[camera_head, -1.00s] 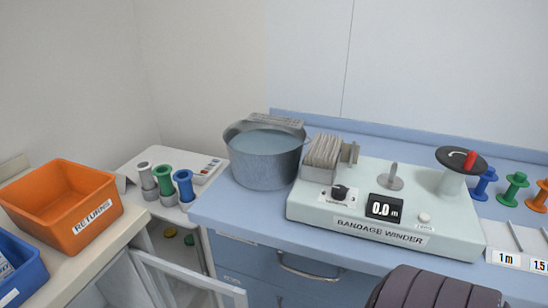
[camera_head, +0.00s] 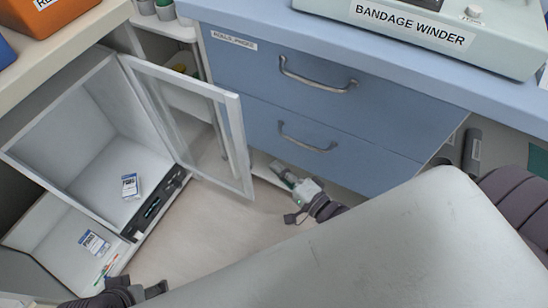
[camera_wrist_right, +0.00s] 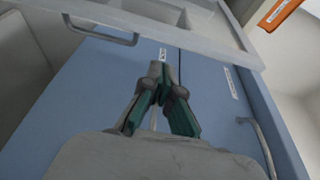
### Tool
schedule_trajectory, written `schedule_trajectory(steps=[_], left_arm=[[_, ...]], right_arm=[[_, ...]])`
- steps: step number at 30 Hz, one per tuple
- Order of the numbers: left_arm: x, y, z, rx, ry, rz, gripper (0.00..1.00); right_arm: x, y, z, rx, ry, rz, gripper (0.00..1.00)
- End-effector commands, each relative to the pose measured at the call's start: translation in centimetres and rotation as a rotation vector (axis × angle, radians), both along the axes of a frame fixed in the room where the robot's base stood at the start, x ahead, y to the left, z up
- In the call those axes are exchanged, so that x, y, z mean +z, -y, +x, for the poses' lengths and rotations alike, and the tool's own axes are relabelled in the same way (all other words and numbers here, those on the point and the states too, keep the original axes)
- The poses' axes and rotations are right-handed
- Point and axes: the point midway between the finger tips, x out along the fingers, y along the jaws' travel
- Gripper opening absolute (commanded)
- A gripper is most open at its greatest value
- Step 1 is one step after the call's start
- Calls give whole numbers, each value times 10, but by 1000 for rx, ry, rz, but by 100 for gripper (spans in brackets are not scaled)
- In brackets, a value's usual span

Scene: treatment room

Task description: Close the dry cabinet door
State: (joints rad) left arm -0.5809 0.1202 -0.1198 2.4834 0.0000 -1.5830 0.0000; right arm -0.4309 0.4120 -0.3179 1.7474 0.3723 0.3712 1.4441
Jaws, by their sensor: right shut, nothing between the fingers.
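The dry cabinet (camera_head: 66,128) stands at the left in the head view. Its white-framed glass door (camera_head: 246,150) stands open, swung out towards the blue drawers. A small packet (camera_head: 130,186) lies inside the cabinet. My right gripper (camera_head: 280,170) is shut and empty, just right of the door's free edge and in front of the lower drawer; whether it touches the door cannot be told. In the right wrist view its green-padded fingers (camera_wrist_right: 160,70) are together, with a pale frame beyond them.
Blue drawers with metal handles (camera_head: 318,80) stand right of the door. The bandage winder (camera_head: 425,25) is on the counter above. An orange bin (camera_head: 75,12) is at the upper left. A second packet (camera_head: 94,243) lies low at the left. Floor shows below the door.

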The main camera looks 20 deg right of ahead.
Motion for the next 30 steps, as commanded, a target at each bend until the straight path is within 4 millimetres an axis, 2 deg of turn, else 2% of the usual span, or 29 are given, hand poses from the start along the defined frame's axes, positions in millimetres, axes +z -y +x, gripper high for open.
schedule_trajectory(steps=[9,15,21,30], left_arm=[[-11,0,0,0,0,0,85],[-16,0,0,0,0,0,85],[-17,0,0,0,0,0,85],[-17,0,0,0,1,0,85]], right_arm=[[-1,-18,54,-1,2,-2,0],[-1,-27,79,-1,0,-3,0],[-1,-31,87,0,-2,-4,0],[-1,-31,87,-1,-2,-5,0]])
